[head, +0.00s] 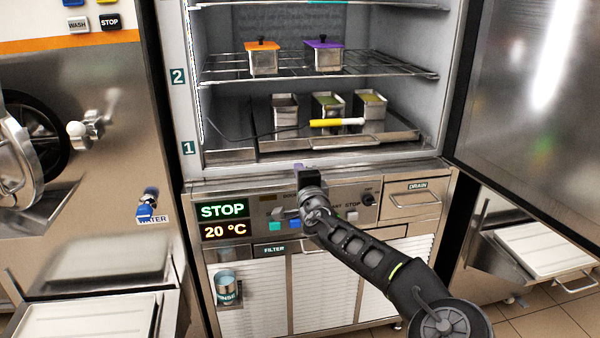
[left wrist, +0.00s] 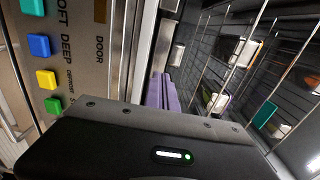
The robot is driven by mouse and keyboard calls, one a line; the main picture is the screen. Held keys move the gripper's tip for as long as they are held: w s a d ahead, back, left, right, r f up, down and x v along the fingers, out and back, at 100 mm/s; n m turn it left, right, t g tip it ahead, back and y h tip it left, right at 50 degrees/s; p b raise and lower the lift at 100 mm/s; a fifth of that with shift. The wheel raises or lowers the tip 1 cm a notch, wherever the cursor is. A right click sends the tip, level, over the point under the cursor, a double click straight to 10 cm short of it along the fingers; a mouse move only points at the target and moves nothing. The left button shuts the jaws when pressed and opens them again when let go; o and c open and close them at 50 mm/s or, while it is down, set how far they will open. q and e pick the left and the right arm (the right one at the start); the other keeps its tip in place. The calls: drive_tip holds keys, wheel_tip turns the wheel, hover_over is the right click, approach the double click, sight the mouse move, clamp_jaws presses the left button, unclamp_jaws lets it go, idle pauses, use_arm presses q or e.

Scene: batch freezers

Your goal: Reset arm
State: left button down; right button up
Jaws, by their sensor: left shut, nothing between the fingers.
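My left gripper (head: 299,168) is at the front of the open freezer cabinet, by the upper edge of its control panel (head: 370,200). Its arm enters the head view from the lower right and covers part of the panel. In the left wrist view its purple fingers (left wrist: 160,92) are together, with nothing seen between them. There the panel's coloured buttons (left wrist: 41,46) are at the left and the wire shelves at the right. My right gripper is not in view.
The open freezer door (head: 530,90) stands at the right. Inside, a tray (head: 405,136) holds metal pans and a yellow-handled probe (head: 336,122). Two lidded pans, orange (head: 263,60) and purple (head: 323,58), sit on the shelf above. A steel machine (head: 90,200) stands left.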

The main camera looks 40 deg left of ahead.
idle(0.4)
